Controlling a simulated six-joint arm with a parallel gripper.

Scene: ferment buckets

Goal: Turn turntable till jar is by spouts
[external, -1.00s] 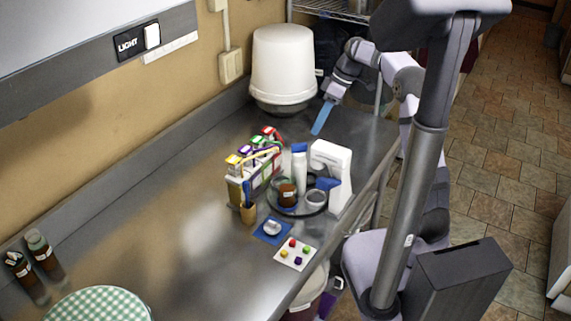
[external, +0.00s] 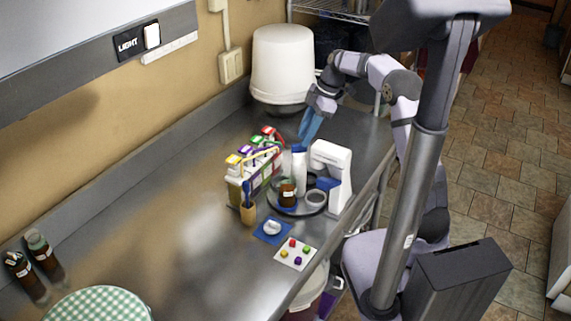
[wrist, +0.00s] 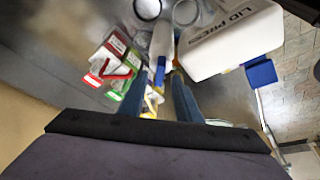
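The dark round turntable (external: 297,211) stands on the steel counter. An amber jar (external: 287,193) with a pale label is on its left side. A white bottle (external: 299,172) stands at its back, and a clear round container (external: 315,198) is to the right of the jar. My gripper (external: 308,126) hangs above and behind the turntable, touching nothing that I can see. In the wrist view its two blue fingers (wrist: 158,82) are apart, with the white bottle (wrist: 163,40) beyond the gap. I cannot make out which parts are the spouts.
A white lid press (external: 335,175) stands close at the turntable's right. A rack of cartons (external: 250,172) with coloured tops is at its left. A blue mat (external: 272,230) and a card with coloured dots (external: 295,253) lie in front.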

